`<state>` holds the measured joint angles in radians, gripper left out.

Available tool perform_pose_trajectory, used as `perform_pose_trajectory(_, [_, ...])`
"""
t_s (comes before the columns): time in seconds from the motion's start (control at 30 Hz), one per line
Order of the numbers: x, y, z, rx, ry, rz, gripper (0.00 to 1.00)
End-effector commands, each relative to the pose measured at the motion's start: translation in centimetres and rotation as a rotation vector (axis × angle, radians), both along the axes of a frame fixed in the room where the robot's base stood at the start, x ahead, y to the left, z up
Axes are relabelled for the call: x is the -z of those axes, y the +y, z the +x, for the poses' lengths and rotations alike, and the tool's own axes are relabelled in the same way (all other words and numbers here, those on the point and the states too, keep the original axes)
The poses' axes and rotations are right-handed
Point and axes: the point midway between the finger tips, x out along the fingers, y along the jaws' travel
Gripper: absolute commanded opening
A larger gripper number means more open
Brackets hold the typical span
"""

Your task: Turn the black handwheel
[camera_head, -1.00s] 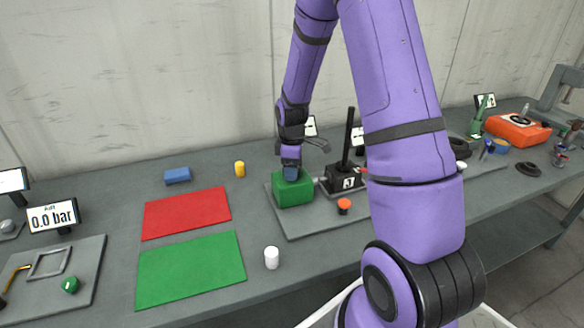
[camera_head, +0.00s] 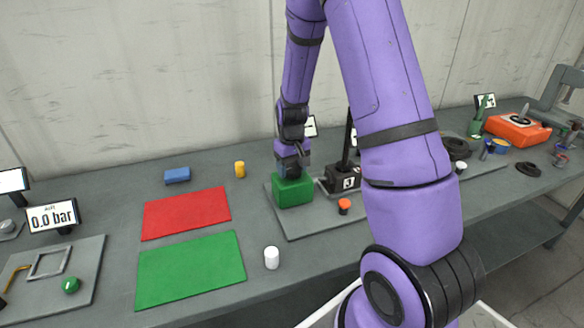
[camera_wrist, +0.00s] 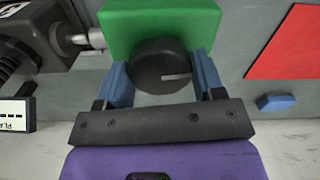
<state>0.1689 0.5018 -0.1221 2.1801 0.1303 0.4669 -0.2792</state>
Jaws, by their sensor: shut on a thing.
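The black handwheel (camera_wrist: 158,66) is a round disc with a pale line on its face. It sits against a green block (camera_wrist: 135,20) in the wrist view. My gripper (camera_wrist: 160,72) has its blue fingers on either side of the wheel and is shut on it. In the head view the green block (camera_head: 293,190) stands on a grey plate, and my gripper (camera_head: 290,170) is at its top. The wheel is hidden by my gripper in that view.
Red (camera_head: 187,212) and green (camera_head: 190,268) mats lie left. A white cylinder (camera_head: 272,258) stands near the front edge.

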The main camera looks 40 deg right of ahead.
Motion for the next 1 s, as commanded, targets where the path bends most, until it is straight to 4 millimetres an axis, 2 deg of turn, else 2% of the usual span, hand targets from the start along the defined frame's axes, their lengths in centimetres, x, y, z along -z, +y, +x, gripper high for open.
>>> perform_pose_trajectory(1.0, [-0.11,-0.01,0.14,0.945,-0.004,0.000,0.39])
